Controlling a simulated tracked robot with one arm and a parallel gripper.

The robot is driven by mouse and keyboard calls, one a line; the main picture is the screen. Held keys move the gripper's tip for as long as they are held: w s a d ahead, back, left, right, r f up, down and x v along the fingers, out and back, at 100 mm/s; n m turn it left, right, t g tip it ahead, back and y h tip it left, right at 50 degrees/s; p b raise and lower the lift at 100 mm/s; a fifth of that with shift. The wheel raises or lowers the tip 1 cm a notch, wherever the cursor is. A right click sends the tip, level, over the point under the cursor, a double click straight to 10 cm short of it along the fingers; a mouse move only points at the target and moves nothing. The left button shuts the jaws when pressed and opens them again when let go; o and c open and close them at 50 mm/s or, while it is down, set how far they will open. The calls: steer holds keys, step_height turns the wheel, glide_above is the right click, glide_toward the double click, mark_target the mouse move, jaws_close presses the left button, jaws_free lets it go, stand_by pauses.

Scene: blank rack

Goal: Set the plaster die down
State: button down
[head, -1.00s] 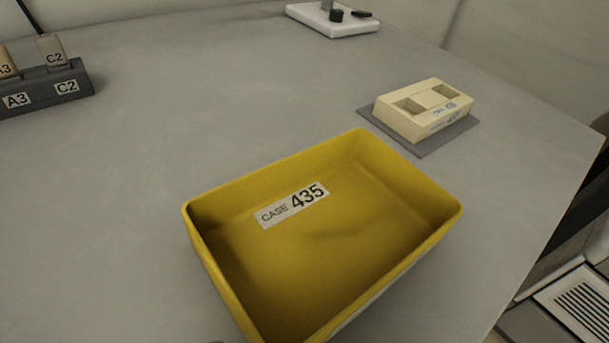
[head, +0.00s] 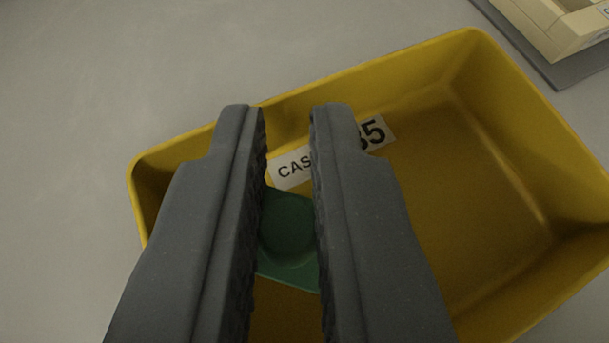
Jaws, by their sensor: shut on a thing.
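The plaster die (head: 289,228) shows as a green block with a round hollow in its face. My gripper (head: 289,112) is shut on it, one dark grey finger on each side. The fingers hide its left and right edges. The die and fingers are over the yellow case tray (head: 510,190), toward its left part. I cannot tell whether the die touches the tray's floor. The tray's label, reading "CASE 435" earlier, is partly hidden by the right finger.
A cream block (head: 567,30) on a grey mat (head: 556,72) sits beyond the tray at the top right. The grey tabletop (head: 90,90) left of the tray is clear. The tray's raised walls surround the space under the fingers.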

step_height(320, 180, down, 2)
steer(key=shift+f+b, duration=0.25)
steer(key=shift+b, duration=0.15)
steer(key=c, duration=1.8)
jaws_free()
steer(key=shift+o, duration=0.2)
steer(key=shift+s+r, duration=0.1)
steer(key=p+v, duration=0.3)
steer(key=v, duration=0.7)
steer(key=shift+s+r, duration=0.15)
steer(key=shift+r, duration=0.05)
steer(key=shift+s+r, duration=0.25)
steer(key=shift+s, duration=0.4)
